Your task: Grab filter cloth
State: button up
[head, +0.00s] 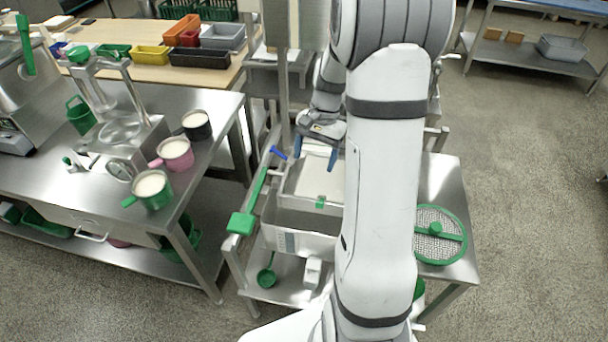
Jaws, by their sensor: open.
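My gripper (316,155) is open, with its two blue fingers apart and pointing down. Nothing shows between the fingers. My arm hides the tray's right side. I cannot tell whether the fingers touch anything.
A green long-handled tool (243,222) leans at the cart's left side. A green ladle (266,277) lies on the lower shelf. A round green-rimmed sieve (438,236) lies on the right-hand steel table. Several filled jugs stand on the left bench (215,125). Floor is clear at right.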

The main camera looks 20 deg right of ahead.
jog(key=m+y, duration=0.1)
jog(key=m, duration=0.1)
send_over(316, 196)
jog(key=w+d, duration=0.2)
jog(key=d, duration=0.1)
notch_tip(316, 196, down, 4)
jog(key=f, duration=0.1)
jog(key=shift+g, duration=0.3)
jog(key=b+x, duration=0.6)
jog(key=x, duration=0.4)
jog(key=shift+s+a+f, duration=0.1)
jog(key=shift+f, duration=0.1)
jog(key=c, duration=1.5)
grip_shut()
notch_tip(316, 196, up, 12)
jog(key=p, duration=0.8)
